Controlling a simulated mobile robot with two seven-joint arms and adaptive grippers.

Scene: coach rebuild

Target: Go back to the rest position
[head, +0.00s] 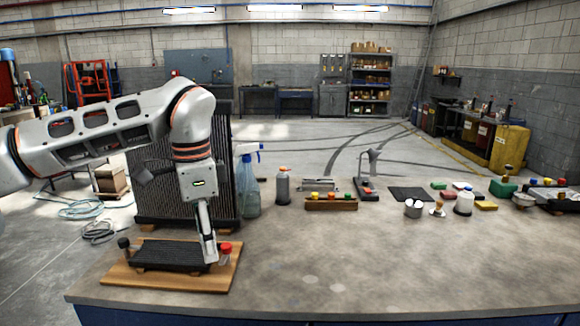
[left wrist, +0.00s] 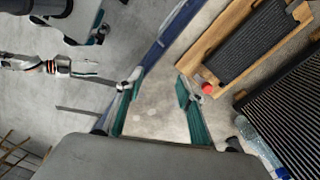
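My left gripper (head: 208,250) comes down from the left arm, pointing at the right end of a small black ribbed core (head: 165,253) on a wooden board (head: 190,281). A small red-capped container (head: 225,254) is right beside its fingertips. In the left wrist view the gripper's two green-padded fingers (left wrist: 158,100) stand apart with only bare bench surface between them. The red cap (left wrist: 207,88) shows just outside the right finger there. The ribbed core (left wrist: 245,45) and board (left wrist: 203,45) lie beyond that finger.
A tall black radiator (head: 150,190) stands behind the board, with a spray bottle (head: 248,185) and a grey bottle (head: 282,187) to its right. A block with coloured knobs (head: 331,203) and other small items sit farther along. The bench's front middle (head: 370,270) is clear.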

